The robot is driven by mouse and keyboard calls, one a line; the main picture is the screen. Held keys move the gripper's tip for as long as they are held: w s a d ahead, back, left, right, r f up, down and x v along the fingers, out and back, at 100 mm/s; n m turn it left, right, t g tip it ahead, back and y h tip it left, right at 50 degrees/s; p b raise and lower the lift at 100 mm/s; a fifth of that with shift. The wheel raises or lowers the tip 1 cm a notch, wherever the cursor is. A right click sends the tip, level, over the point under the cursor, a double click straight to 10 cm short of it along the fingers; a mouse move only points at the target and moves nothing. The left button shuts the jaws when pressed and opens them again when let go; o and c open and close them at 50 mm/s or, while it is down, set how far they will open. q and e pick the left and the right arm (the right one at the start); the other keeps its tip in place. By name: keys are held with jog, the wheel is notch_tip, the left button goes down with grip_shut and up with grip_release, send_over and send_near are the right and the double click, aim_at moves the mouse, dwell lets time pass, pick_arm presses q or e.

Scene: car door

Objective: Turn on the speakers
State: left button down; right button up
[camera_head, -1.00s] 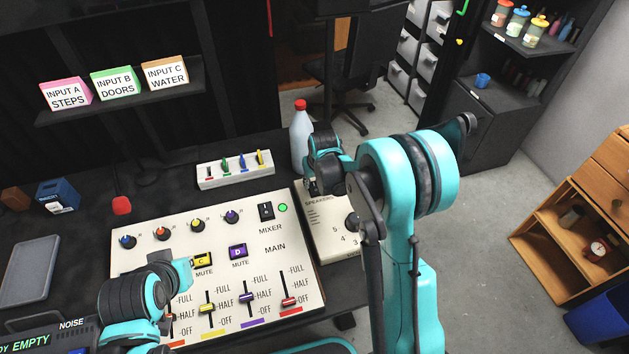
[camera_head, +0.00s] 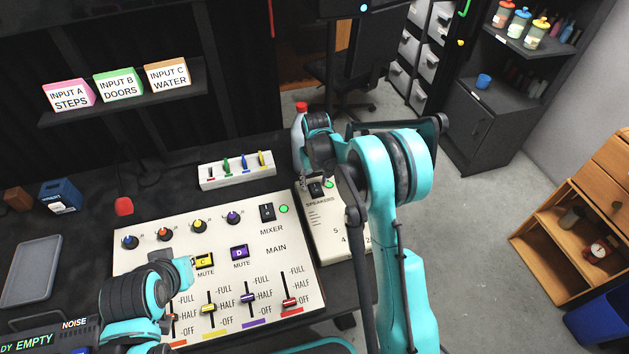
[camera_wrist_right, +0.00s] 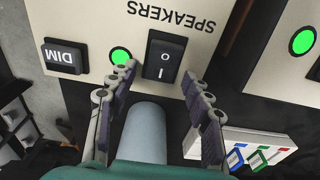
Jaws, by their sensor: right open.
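The speakers panel (camera_head: 318,222) is a cream box to the right of the mixer panel. Its black rocker switch (camera_head: 315,190) sits at the top beside a lit green lamp (camera_head: 329,184). The right wrist view shows the switch (camera_wrist_right: 165,57) with I and O marks, the SPEAKERS label and the green lamp (camera_wrist_right: 120,56).
The mixer panel (camera_head: 265,262) has knobs, sliders, a switch (camera_head: 267,212) and a green lamp. A DIM button (camera_wrist_right: 63,57) is beside the speakers lamp.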

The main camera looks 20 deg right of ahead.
aim_at(315, 187)
notch_tip(315, 187, up, 12)
jog(key=shift+s, duration=0.35)
dwell(0.5)
jog(key=s+r+t, duration=0.3)
jog(key=s+r, duration=0.5)
jog(key=s, duration=0.4)
jog(key=s+f+t, duration=0.2)
jog(key=s+t, duration=0.1)
jog(key=s, duration=1.2)
jog(key=shift+s+d+f, duration=0.15)
jog(key=shift+s+f, duration=0.05)
jog(key=shift+f, duration=0.1)
